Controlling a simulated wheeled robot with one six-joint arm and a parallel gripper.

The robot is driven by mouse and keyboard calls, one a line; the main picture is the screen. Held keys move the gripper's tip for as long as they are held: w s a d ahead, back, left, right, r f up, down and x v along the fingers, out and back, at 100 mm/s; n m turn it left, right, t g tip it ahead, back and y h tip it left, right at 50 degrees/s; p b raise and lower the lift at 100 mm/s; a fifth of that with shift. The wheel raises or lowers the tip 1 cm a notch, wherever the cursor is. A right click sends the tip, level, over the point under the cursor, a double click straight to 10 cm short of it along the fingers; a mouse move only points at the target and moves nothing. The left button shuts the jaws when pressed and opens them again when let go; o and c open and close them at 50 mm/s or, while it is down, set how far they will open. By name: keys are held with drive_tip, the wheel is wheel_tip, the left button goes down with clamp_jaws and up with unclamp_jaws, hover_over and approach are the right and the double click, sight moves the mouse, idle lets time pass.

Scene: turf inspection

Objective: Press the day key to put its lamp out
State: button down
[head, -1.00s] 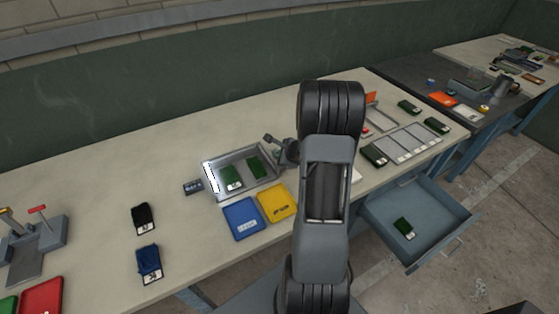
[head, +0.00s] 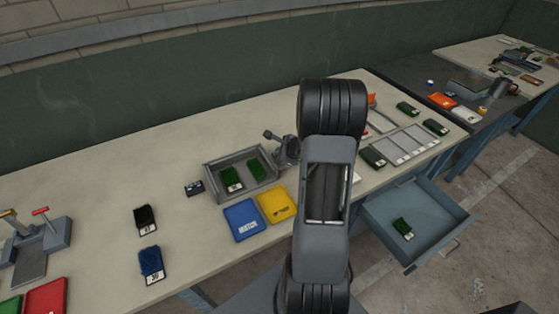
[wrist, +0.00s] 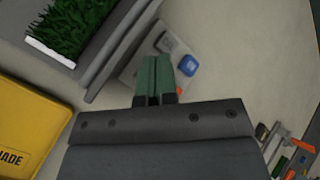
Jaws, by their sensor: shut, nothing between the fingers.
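In the wrist view my gripper (wrist: 155,75) is shut and empty. Its green fingertips are over a small grey key box (wrist: 138,76), which they partly cover. I cannot tell which is the day key, or whether the fingertips touch the box. In the head view the grey open-topped booth (head: 209,176) holds two green turf samples, and its inside looks unlit. My arm hides the key box there.
A blue tray (head: 243,220) and a yellow tray (head: 277,205) lie in front of the booth. A black sample (head: 145,218) and a dark blue sample (head: 151,262) lie to the left. An open drawer (head: 440,212) juts out at right. The bench's back left is clear.

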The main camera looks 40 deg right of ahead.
wheel_tip(320, 180, up, 5)
drive_tip(key=p, duration=0.2)
drive_tip(key=shift+p, duration=0.35)
idle(0.4)
drive_tip(key=s+a+n, duration=0.1)
drive_tip(key=s+a+n+g+y, duration=0.1)
drive_tip(key=a+n, duration=0.1)
drive_tip(key=a+n+y, duration=0.1)
drive_tip(key=shift+s+a+f+n+g, duration=0.15)
drive_tip(key=shift+s+f+n+g, duration=0.15)
drive_tip(key=shift+s+f, duration=0.1)
drive_tip(key=s+a+r+n+g+h, duration=0.1)
drive_tip(key=s+a+r+n, duration=0.6)
drive_tip(key=a+r+n, duration=0.1)
drive_tip(key=s+a+r+n+g+h, duration=0.1)
drive_tip(key=s+a+r+n+g, duration=0.1)
drive_tip(key=s+a+r+n, duration=0.5)
drive_tip(key=a+r+n, duration=0.2)
drive_tip(key=a+n, duration=0.2)
drive_tip(key=n, duration=0.2)
drive_tip(key=shift+s+n+h, duration=0.3)
drive_tip(key=shift+s, duration=0.1)
drive_tip(key=shift+r, duration=0.1)
